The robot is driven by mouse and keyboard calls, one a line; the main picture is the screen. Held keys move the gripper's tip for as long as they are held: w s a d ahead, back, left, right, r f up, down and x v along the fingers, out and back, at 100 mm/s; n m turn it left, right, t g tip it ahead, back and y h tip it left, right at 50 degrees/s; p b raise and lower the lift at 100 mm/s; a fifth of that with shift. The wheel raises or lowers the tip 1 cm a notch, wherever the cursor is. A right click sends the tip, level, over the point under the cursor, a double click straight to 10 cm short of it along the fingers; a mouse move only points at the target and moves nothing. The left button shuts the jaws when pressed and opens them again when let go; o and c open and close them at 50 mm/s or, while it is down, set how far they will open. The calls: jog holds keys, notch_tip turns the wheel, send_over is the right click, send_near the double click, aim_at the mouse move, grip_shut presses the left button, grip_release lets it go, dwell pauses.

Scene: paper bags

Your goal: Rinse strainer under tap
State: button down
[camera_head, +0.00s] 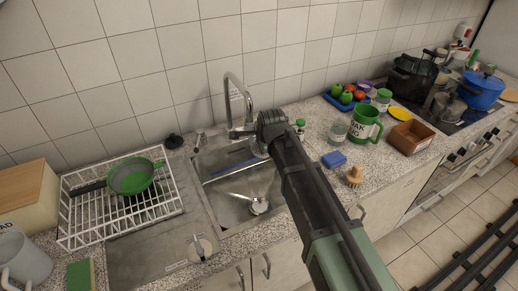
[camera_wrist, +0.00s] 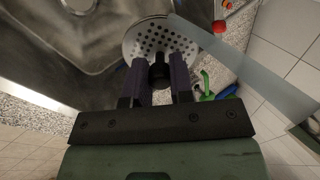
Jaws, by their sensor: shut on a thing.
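My gripper (camera_wrist: 158,66) is shut on a dark grip at the near edge of the strainer (camera_wrist: 148,42), a pale round disc with many holes. In the wrist view the strainer is above the grey metal sink (camera_wrist: 60,45). In the head view my arm reaches to the sink (camera_head: 232,214); the fingers and most of the strainer are hidden behind my wrist. The tap (camera_head: 232,85) arches just left of my wrist. A pale translucent strip (camera_wrist: 250,80) crosses the wrist view beside the strainer; I cannot tell if it is water.
A green round pan or sieve (camera_head: 131,176) lies in the white dish rack (camera_head: 75,214) at left. A blue stick (camera_head: 230,167) and a shiny round thing (camera_head: 259,206) are in the sink. A blue sponge (camera_head: 333,160), brush (camera_head: 355,176) and green mug (camera_head: 364,124) stand at right.

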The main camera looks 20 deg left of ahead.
jog(key=s+d, duration=0.2)
jog(key=d, duration=0.5)
jog(key=shift+s, duration=0.35)
dwell(1.0)
jog(key=s+d+r+p, duration=0.1)
jog(key=d+r+p, duration=0.3)
jog(key=shift+s+d, duration=0.35)
dwell(0.5)
